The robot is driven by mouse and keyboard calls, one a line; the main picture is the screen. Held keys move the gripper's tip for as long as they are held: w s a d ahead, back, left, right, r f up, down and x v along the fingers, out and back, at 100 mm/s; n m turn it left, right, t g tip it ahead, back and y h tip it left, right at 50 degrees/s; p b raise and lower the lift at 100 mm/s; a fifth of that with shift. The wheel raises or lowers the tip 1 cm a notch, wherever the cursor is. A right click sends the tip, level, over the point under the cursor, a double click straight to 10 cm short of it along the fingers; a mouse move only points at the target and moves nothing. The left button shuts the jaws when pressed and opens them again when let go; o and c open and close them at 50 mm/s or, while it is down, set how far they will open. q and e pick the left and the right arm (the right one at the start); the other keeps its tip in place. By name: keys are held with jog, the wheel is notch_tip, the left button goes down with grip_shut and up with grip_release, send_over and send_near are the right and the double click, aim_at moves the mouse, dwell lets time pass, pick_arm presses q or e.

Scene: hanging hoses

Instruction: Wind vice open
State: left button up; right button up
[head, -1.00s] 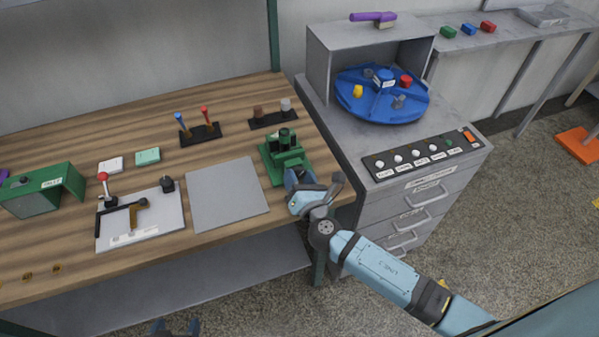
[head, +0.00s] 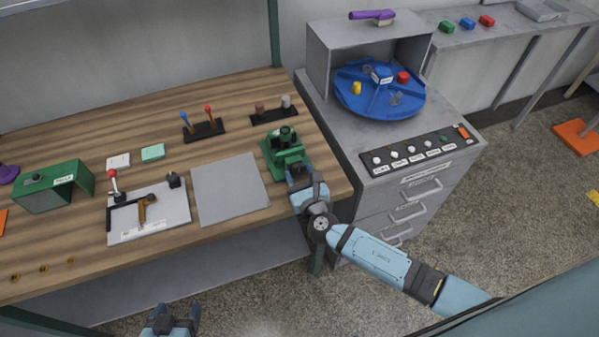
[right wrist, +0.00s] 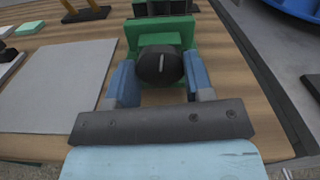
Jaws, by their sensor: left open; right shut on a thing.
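The green vice (head: 284,152) stands at the right end of the wooden bench. In the right wrist view its green body (right wrist: 160,30) lies straight ahead, with a round dark knob (right wrist: 160,66) on its near side. My right gripper (head: 294,176) is at the front of the vice, and in the right wrist view its two blue fingers (right wrist: 160,78) are on either side of the knob, shut on it. The vice's jaws are too small to judge their gap. My left gripper (head: 172,318) is open and empty, low in front of the bench, at the bottom edge of the head view.
A grey plate (head: 230,190) lies left of the vice, and a white toggle-clamp board (head: 150,212) beyond it. A grey drawer cabinet (head: 405,190) with a blue turntable (head: 380,100) stands close on the right. Tool racks (head: 203,130) sit behind.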

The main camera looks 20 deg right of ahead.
dwell(0.4)
jog(key=o, duration=0.9)
jog(key=shift+s, duration=0.1)
jog(key=s+b, duration=0.1)
jog(key=s, duration=1.2)
jog(key=shift+s+d+b, duration=0.2)
jog(key=shift+s+b, duration=0.1)
jog(key=shift+b, duration=0.05)
jog(key=s+d+m+g+y+p, duration=0.1)
jog(key=s+m+g+p, duration=0.1)
jog(key=m, duration=0.9)
jog(key=s+m+g+p, duration=0.2)
jog(key=s+m+p, duration=0.1)
jog(key=m, duration=0.9)
jog(key=s+d+m+g+y+p, duration=0.1)
jog(key=s+m+g+p, duration=0.2)
jog(key=m, duration=0.8)
jog(key=shift+s+d+r+m+y, duration=0.15)
jog(key=shift+s+d+m, duration=0.05)
jog(key=shift+s, duration=0.2)
jog(key=shift+s+d+r+m+y, duration=0.1)
jog(key=shift+s+d+m+y, duration=0.1)
jog(key=shift+s, duration=0.2)
